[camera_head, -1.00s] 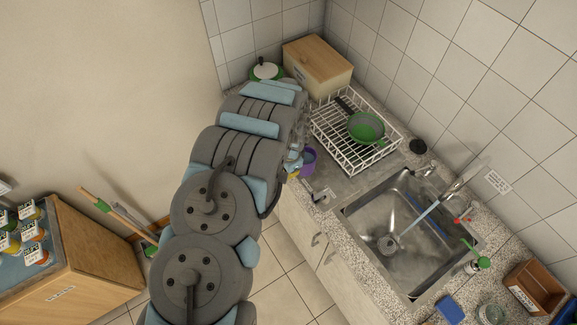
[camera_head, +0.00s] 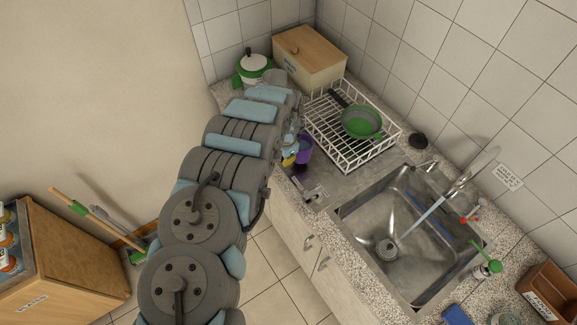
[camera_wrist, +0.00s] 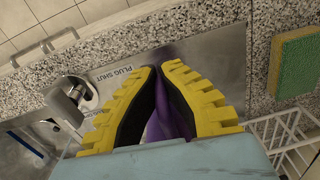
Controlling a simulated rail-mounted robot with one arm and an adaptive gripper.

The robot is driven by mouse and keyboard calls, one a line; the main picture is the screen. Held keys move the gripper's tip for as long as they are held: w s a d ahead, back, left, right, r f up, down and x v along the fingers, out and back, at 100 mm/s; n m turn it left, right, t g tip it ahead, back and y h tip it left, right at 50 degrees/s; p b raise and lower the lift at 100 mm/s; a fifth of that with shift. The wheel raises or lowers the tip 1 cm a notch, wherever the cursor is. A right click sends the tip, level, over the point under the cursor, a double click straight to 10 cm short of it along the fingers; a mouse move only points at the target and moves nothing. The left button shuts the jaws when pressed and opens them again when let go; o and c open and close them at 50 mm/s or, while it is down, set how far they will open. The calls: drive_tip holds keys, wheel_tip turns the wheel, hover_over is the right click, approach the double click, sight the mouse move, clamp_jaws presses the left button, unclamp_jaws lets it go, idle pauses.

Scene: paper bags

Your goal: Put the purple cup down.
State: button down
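The purple cup (camera_head: 305,149) is at the near edge of the steel drainboard, left of the sink and in front of the dish rack. My gripper (camera_head: 290,159) is at its left side, partly hidden by my arm. In the wrist view, the two yellow-and-black fingers of my gripper (camera_wrist: 160,78) close in on the purple cup (camera_wrist: 165,122), which shows between them. Most of the cup is hidden by the fingers. I cannot tell whether its base touches the drainboard.
A sponge (camera_wrist: 296,62) lies near in the wrist view. A wooden box (camera_head: 310,58) and white-green pot (camera_head: 253,68) stand at the back.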

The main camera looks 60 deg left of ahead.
drive_tip(key=shift+w+a+f+b, duration=0.25)
drive_tip(key=shift+a+f+b, duration=0.1)
drive_tip(key=shift+f+b, duration=0.15)
wheel_tip(320, 180, down, 3)
drive_tip(key=shift+d+r+b, duration=0.1)
drive_tip(key=shift+b, duration=0.75)
drive_tip(key=shift+r, duration=0.1)
drive_tip(key=c, duration=1.2)
unclamp_jaws()
drive_tip(key=shift+c, duration=0.2)
drive_tip(key=shift+r, duration=3.2)
wheel_tip(320, 180, up, 6)
hover_over(286, 168)
drive_tip(key=shift+s+d+f, duration=0.1)
drive_tip(key=shift+d+f, duration=0.1)
drive_tip(key=shift+d, duration=0.15)
